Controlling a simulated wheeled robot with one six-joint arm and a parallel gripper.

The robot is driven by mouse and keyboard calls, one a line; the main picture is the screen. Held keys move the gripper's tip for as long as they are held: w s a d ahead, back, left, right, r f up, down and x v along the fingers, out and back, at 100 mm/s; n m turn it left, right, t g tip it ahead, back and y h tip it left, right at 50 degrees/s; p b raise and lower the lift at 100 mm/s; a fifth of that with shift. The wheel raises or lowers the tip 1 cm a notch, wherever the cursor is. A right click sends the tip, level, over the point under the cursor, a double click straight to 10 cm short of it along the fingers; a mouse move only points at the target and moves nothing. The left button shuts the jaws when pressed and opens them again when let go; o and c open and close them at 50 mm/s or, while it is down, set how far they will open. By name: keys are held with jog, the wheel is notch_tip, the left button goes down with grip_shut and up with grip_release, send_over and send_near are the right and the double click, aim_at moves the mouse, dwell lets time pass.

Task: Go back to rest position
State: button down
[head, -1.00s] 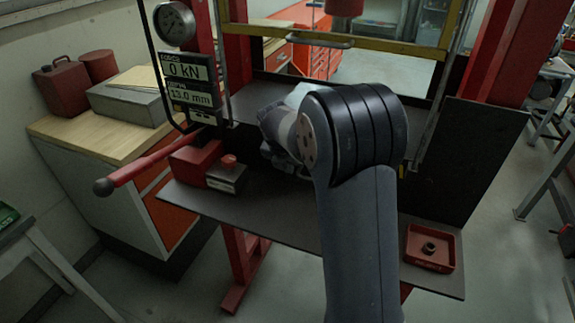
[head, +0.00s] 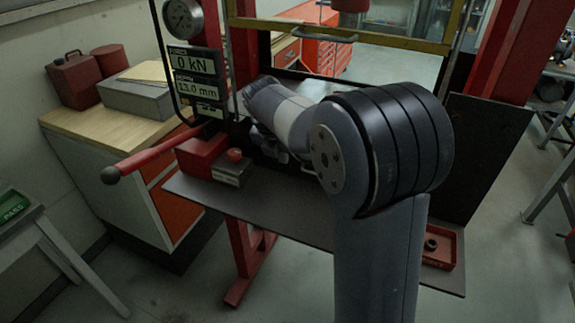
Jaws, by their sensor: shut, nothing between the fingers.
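My arm rises in front of the red press frame and reaches over the dark press table (head: 300,222). My gripper (head: 272,145) shows only in part beyond the elbow, low over the back of the table. It is shut with nothing held. Its fingertips are largely hidden by my own arm.
A small block with a red knob (head: 231,168) and a red lever (head: 150,155) stand left of my arm. A red tray (head: 440,248) with a nut lies at the right, partly covered by my arm. The display (head: 195,75) reads 0 kN and 13.0 mm. Red press columns flank the table.

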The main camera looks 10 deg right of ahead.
jog(key=shift+v, duration=1.5)
jog(key=shift+f, duration=0.15)
jog(key=p, duration=0.1)
send_near(295, 167)
jog(key=f, duration=0.1)
jog(key=s+a+f, duration=0.1)
jog(key=f, duration=0.1)
jog(key=s+f, duration=0.1)
jog(key=f, duration=0.1)
jog(key=shift+a+f, duration=0.1)
jog(key=shift+a, duration=0.05)
jog(key=w+d, duration=0.2)
jog(key=w, duration=0.1)
jog(key=shift+f, duration=0.15)
jog(key=shift+w+d+r, duration=0.2)
jog(key=shift+w, duration=0.1)
jog(key=shift+a, duration=0.1)
